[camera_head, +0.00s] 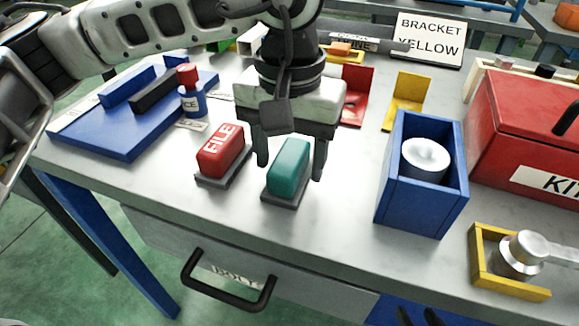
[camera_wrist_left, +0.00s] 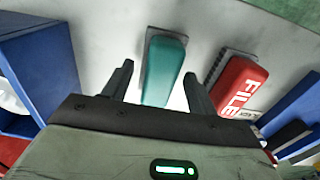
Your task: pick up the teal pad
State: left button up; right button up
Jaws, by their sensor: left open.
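The teal pad (camera_head: 288,167) is a rounded block resting on a dark grey base on the table. My left gripper (camera_head: 290,172) is open above it, pointing down, with one finger on each side of the pad in the head view. In the left wrist view the teal pad (camera_wrist_left: 163,70) shows between the open fingers (camera_wrist_left: 158,85), toward their tips. I cannot tell whether either finger touches it. My right gripper cannot be made out; only small dark tips show at the bottom edge of the head view.
A red FILE block (camera_head: 221,150) sits on its own base just left of the pad. A blue open box (camera_head: 418,215) with a white cylinder stands to the right. A red kit box (camera_head: 530,130) and a yellow tray (camera_head: 510,285) are further right. The table's front edge is close.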

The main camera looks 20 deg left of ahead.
pick_arm(q)
jog(key=shift+f, duration=0.35)
jog(key=c, duration=1.1)
jog(key=shift+c, duration=0.2)
jog(key=shift+r, duration=0.15)
jog(key=shift+r, duration=0.25)
notch_tip(320, 180, up, 2)
jog(key=shift+r, duration=0.1)
jog(key=s+r, duration=0.1)
jog(key=s+d+r, duration=0.1)
jog(key=r, duration=0.1)
jog(key=s+r, duration=0.1)
jog(key=r, duration=0.1)
jog(key=shift+s+d, duration=0.3)
jog(key=shift+s, duration=0.05)
jog(key=s+d+r, duration=0.3)
jog(key=s+r, duration=0.2)
jog(key=s, duration=0.4)
jog(key=shift+s+d, duration=0.2)
